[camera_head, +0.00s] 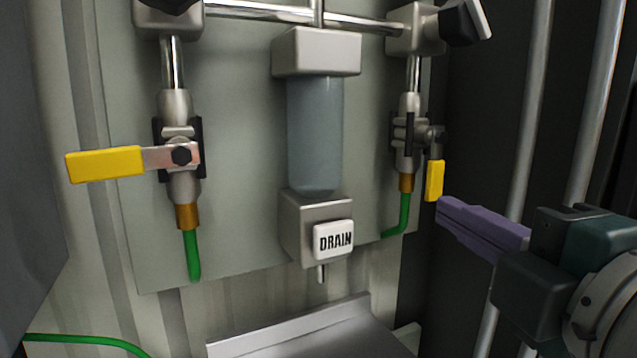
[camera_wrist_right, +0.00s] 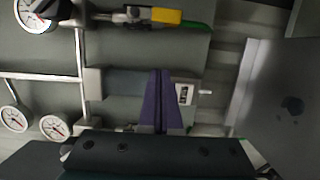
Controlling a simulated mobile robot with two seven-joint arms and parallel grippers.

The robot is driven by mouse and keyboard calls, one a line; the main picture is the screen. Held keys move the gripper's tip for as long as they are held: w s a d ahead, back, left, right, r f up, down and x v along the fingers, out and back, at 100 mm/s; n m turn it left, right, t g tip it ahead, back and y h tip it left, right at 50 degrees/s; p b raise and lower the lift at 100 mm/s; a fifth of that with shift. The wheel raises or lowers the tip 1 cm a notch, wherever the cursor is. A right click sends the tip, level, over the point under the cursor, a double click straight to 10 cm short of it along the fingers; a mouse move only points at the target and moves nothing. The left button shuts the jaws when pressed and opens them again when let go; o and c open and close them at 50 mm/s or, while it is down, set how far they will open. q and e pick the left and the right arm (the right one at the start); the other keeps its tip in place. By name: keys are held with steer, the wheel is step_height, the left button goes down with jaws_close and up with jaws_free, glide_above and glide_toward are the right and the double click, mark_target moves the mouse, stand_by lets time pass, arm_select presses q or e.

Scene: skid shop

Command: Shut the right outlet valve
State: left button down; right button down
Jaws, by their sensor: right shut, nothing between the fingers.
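The right outlet valve (camera_head: 405,135) sits on the right-hand pipe above a green hose. Its yellow handle (camera_head: 434,180) hangs downward, roughly in line with the pipe. In the right wrist view the yellow handle (camera_wrist_right: 166,16) lies along the pipe near the top edge. My right gripper (camera_head: 443,212) comes in from the right with its purple fingers shut and empty. In the head view its tips appear just below and right of the handle. In the right wrist view the fingertips (camera_wrist_right: 160,74) are clearly apart from the handle, over the filter area. My left gripper is not in view.
The left valve's yellow handle (camera_head: 105,164) points left, across its pipe. A clear filter bowl (camera_head: 315,135) with a DRAIN block (camera_head: 332,240) stands between the valves. A metal tray (camera_head: 300,340) lies below. Vertical pipes (camera_head: 530,110) stand at right. Gauges (camera_wrist_right: 54,127) show in the right wrist view.

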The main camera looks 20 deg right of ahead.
mark_target(430, 184)
steer(key=shift+w, duration=0.15)
steer(key=w+d+p, duration=0.1)
steer(key=w+d, duration=0.1)
steer(key=w, duration=0.1)
steer(key=w+d+p, duration=0.1)
steer(key=w+p, duration=0.1)
steer(key=w, duration=0.1)
steer(key=w+d+p, duration=0.1)
steer(key=w+d, duration=0.1)
steer(key=w, duration=0.2)
steer(key=shift+d, duration=0.35)
